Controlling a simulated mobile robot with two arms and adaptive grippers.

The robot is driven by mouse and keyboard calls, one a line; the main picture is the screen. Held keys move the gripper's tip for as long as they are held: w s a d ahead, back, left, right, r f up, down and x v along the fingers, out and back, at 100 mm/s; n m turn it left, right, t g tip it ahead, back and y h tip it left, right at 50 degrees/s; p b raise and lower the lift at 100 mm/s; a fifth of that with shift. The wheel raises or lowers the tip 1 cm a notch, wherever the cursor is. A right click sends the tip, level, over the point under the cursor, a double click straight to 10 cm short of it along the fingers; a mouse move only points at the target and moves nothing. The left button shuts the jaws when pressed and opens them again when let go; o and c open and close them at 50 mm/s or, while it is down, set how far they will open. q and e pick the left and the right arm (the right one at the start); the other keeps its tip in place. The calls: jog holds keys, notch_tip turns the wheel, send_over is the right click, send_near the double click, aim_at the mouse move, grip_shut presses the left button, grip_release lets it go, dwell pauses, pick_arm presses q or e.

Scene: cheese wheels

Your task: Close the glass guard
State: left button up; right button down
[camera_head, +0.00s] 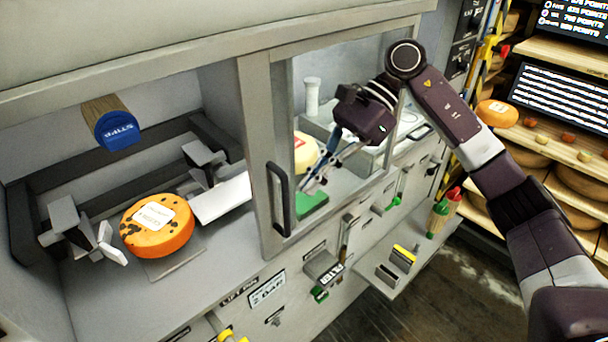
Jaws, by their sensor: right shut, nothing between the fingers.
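The glass guard (258,150) is a pane in a grey frame with a dark upright handle (280,198) near its left edge. It stands over the right part of the machine, and the left bay is uncovered. My right gripper (312,178) is shut and empty, a little to the right of the handle, in front of the pane. I cannot tell whether it touches the guard. My left gripper is not in view.
An orange cheese wheel (157,225) sits in the open bay between clamps (75,232), below a blue stamp (117,129). A shelf (405,262) juts out from the machine's front. Racks of cheese (575,185) stand at the right.

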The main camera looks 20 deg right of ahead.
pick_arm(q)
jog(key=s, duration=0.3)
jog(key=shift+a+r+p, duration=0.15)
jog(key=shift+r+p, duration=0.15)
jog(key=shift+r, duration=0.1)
pick_arm(e)
jog(key=shift+s+a, duration=0.2)
jog(key=shift+a, duration=0.8)
jog(key=shift+a+f, duration=0.1)
